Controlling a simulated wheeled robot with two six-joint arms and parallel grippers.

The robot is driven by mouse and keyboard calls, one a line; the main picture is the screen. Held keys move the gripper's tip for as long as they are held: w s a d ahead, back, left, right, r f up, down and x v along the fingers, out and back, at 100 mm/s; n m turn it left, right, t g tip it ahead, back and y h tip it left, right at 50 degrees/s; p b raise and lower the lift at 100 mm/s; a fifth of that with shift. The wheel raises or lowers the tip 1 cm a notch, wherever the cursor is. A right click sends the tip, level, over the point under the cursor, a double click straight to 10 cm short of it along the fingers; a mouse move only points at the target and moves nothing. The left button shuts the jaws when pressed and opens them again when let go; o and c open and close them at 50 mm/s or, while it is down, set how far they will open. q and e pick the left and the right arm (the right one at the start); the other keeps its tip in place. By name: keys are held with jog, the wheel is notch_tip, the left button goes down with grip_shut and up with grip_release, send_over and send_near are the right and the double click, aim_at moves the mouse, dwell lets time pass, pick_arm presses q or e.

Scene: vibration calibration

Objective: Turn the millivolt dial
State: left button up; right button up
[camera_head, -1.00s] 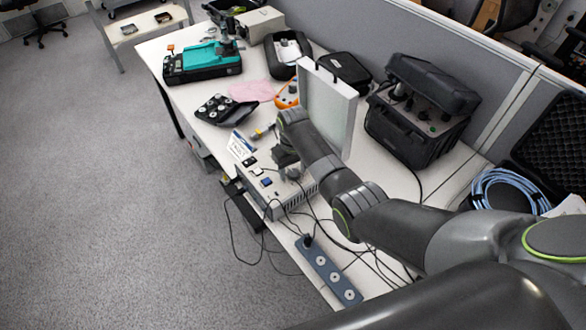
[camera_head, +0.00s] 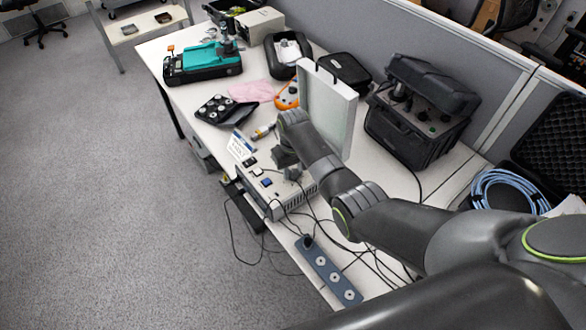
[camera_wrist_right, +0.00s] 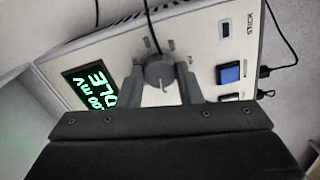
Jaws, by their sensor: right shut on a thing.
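The millivolt dial is a round grey knob (camera_wrist_right: 158,71) with a light mark, on the pale panel of a box-shaped instrument (camera_head: 290,203) on the table. In the right wrist view my right gripper (camera_wrist_right: 162,78) has one finger on each side of the knob and is shut on it. A display (camera_wrist_right: 90,88) with green characters, including "mV", is left of the knob; part of its text is hidden. In the head view my right gripper (camera_head: 288,163) is over the instrument's panel, and the knob is hard to make out. My left gripper is not in view.
The instrument's raised white lid (camera_head: 328,108) stands behind my right arm. A blue switch (camera_wrist_right: 229,73) is right of the knob. Cables and a power strip (camera_head: 330,272) lie in front. A black case (camera_head: 415,125) stands at right, a knob tray (camera_head: 218,108) at left.

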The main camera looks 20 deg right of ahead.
jog(key=m+p, duration=0.1)
jog(key=m, duration=0.1)
jog(key=shift+r+m+p, duration=0.2)
jog(key=shift+m+p, duration=0.15)
jog(key=shift+m, duration=0.05)
jog(key=m+p, duration=0.1)
jog(key=m, duration=0.1)
jog(key=shift+m, duration=0.3)
jog(key=m+p, duration=0.1)
jog(key=m, duration=0.5)
jog(key=shift+f+p, duration=0.1)
jog(key=shift+p, duration=0.3)
jog(key=m+p, duration=0.1)
jog(key=m, duration=0.4)
jog(key=shift+m, duration=0.4)
jog(key=m, duration=0.5)
jog(key=shift+m, duration=0.3)
jog(key=o, duration=1)
